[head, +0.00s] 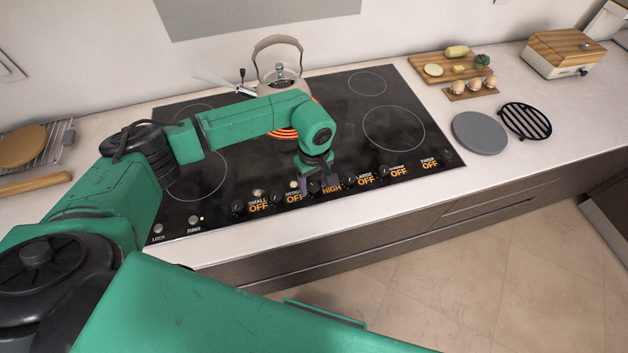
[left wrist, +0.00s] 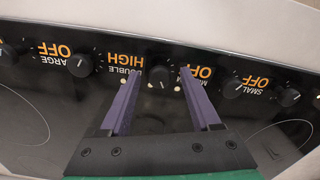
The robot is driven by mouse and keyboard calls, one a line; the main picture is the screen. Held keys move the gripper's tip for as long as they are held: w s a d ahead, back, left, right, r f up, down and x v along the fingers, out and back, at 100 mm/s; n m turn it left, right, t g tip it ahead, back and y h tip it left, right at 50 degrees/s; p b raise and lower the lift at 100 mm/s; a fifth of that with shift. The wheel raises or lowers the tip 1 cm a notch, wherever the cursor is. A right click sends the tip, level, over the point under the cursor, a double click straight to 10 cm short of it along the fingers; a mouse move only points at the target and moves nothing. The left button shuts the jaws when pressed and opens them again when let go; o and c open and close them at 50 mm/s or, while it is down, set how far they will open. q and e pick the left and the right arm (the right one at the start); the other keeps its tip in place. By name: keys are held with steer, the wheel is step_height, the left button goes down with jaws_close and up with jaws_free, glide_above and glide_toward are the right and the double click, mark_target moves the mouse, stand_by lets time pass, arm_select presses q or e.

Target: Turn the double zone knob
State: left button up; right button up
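The double zone knob (left wrist: 162,77) is a small black dial on the cooktop's front strip, and the orange label beside it reads HIGH. In the head view the HIGH label (head: 331,189) shows just right of my left gripper (head: 312,184). In the left wrist view my left gripper (left wrist: 162,75) is open, with purple fingers on either side of the double knob and a gap to it on each side. The head view shows a ring glowing orange-red below the kettle (head: 280,78), partly hidden by my arm. My right gripper is not in view.
The neighbouring large knob (left wrist: 80,65) and medium knob (left wrist: 233,88) read OFF and sit close to the fingers. A cutting board (head: 428,73) with food, a grey plate (head: 480,132) and a black grate (head: 525,120) lie right of the cooktop. A rolling pin (head: 35,186) lies at left.

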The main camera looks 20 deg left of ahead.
arm_select(q)
jaws_close()
